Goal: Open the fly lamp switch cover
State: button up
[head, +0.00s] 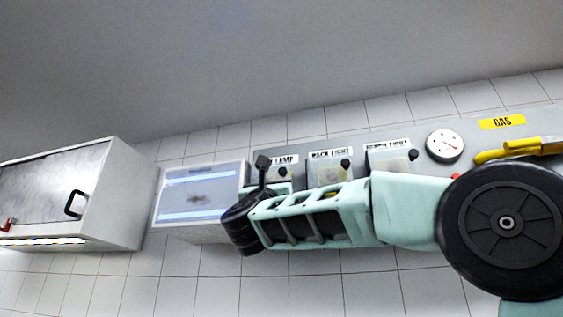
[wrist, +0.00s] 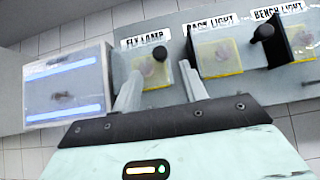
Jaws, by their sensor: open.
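The fly lamp switch cover (wrist: 147,72) is a small clear, yellow-edged cover with a black knob (wrist: 160,54), under the FLY LAMP label (wrist: 145,40) in the wrist view. It appears shut, lying over its switch. My gripper (wrist: 161,88) is open and empty. Its two pale fingers point at the panel, one to the left and one to the right of the cover's lower part; contact cannot be told. In the head view my gripper (head: 263,172) reaches up in front of the fly lamp label (head: 284,161) and hides much of that cover.
To the right are the back light cover (wrist: 218,57) and bench light cover (wrist: 303,40), each with a black knob. A fly lamp box (head: 199,195) with blue tubes hangs left. A round gauge (head: 444,146) and a yellow gas pipe (head: 520,146) are far right.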

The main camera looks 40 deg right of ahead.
aim_at(282, 171)
jog(key=p+x, duration=0.5)
jog(key=x, duration=0.2)
jog(key=shift+w+d+r, duration=0.1)
jog(key=shift+d+r, duration=0.1)
jog(key=shift+r, duration=0.1)
grip_shut()
